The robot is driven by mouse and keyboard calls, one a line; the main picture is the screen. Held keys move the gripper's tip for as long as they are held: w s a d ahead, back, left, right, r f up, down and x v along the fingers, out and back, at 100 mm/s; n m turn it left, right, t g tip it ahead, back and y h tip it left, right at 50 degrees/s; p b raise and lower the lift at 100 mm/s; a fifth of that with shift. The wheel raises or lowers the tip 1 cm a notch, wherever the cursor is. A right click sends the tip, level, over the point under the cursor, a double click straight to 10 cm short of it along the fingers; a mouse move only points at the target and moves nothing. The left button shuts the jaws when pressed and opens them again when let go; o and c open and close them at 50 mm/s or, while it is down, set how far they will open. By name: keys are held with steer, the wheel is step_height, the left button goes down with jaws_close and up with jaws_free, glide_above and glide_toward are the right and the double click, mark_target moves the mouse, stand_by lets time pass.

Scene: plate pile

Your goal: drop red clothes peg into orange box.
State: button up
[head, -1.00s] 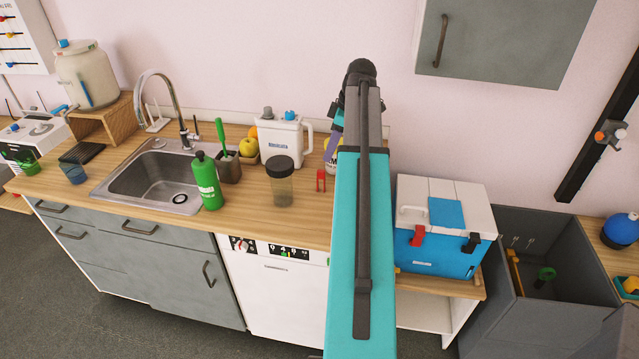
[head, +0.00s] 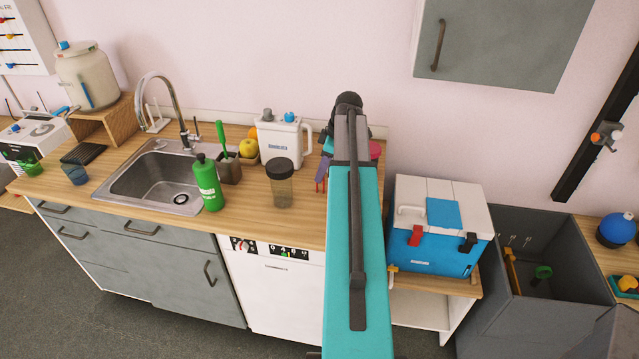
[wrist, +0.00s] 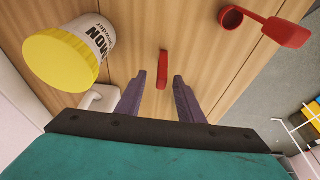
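The red clothes peg (wrist: 163,69) lies on the wooden counter in the wrist view, seen as a narrow upright red strip. My gripper (wrist: 159,76) is open, its two purple fingers spread apart, with the peg showing between and just beyond the tips. Nothing is held. In the head view my gripper (head: 321,178) is over the counter right of the clear dark-lidded jar, and the peg cannot be made out clearly there. I cannot pick out an orange box in either view.
In the wrist view a yellow-lidded tub (wrist: 72,50) stands left of the peg and a red scoop (wrist: 286,32) lies to the right. The dark-lidded jar (head: 281,187) is left of my gripper. A blue-and-white cooler (head: 440,250) stands right of the counter.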

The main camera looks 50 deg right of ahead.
steer(key=shift+f, duration=0.2)
stand_by(0.3)
steer(key=shift+p+x, duration=1)
steer(key=shift+x, duration=0.05)
steer(key=shift+p+x, duration=0.5)
steer(key=shift+x, duration=0.9)
steer(key=shift+a, duration=0.15)
jaws_close()
